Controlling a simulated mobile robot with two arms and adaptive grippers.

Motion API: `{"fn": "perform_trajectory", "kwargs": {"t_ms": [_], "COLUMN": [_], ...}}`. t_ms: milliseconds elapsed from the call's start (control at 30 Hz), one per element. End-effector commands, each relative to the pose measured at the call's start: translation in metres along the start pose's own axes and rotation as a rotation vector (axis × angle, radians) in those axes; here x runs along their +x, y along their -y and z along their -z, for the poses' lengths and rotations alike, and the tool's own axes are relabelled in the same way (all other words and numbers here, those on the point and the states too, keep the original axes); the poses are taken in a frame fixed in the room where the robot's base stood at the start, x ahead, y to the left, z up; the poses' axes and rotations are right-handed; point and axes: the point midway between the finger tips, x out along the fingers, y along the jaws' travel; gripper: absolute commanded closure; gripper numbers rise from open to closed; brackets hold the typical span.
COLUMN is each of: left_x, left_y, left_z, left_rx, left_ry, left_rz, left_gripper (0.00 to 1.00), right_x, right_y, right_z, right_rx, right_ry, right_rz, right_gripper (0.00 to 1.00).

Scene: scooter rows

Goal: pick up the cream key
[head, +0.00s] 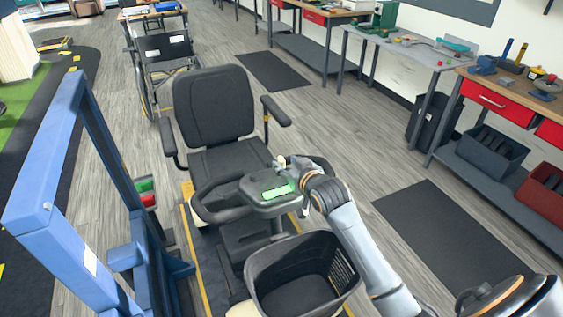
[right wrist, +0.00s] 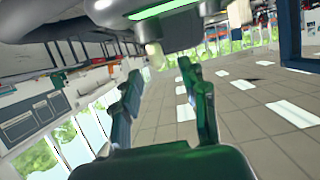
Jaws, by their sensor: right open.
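A small cream key (right wrist: 154,54) sticks out from the edge of the dark scooter console in the right wrist view, just ahead of the gap between my fingertips. In the head view a pale bit at the console's far edge may be the key, but the gripper partly hides that spot. The scooter console (head: 258,203) has a lit green display (head: 278,191). My right gripper (head: 291,168) is at the console's far right edge. In the right wrist view my right gripper (right wrist: 160,72) is open and empty, its fingers apart. My left gripper is not in view.
The scooter has a black seat (head: 213,105) behind the console and a black basket (head: 303,280) in front. A blue frame (head: 45,165) stands close on the left. Workbenches (head: 410,55) line the right side. Floor with a dark mat (head: 440,235) lies free right of the scooter.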

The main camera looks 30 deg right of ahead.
Motion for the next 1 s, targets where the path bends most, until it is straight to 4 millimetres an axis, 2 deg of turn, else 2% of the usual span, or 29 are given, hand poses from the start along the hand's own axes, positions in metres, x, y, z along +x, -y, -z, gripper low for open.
{"fn": "perform_trajectory", "kwargs": {"t_ms": [200,333,667,900,1000], "left_x": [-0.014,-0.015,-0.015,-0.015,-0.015], "left_y": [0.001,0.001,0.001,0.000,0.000], "left_z": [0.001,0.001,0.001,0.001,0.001], "left_rx": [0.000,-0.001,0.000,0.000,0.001], "left_ry": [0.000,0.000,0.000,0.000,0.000], "left_rz": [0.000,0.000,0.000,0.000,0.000], "left_gripper": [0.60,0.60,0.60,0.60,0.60], "right_x": [0.027,0.041,0.046,0.046,0.046], "right_y": [-0.003,-0.002,-0.002,-0.002,-0.002], "right_z": [0.007,0.005,0.004,0.004,0.004], "right_rx": [0.001,0.001,0.000,0.000,0.000], "right_ry": [0.001,0.001,0.000,0.001,0.000], "right_rz": [0.000,0.001,0.001,0.000,0.000], "right_gripper": [0.57,0.57,0.57,1.00,1.00]}}
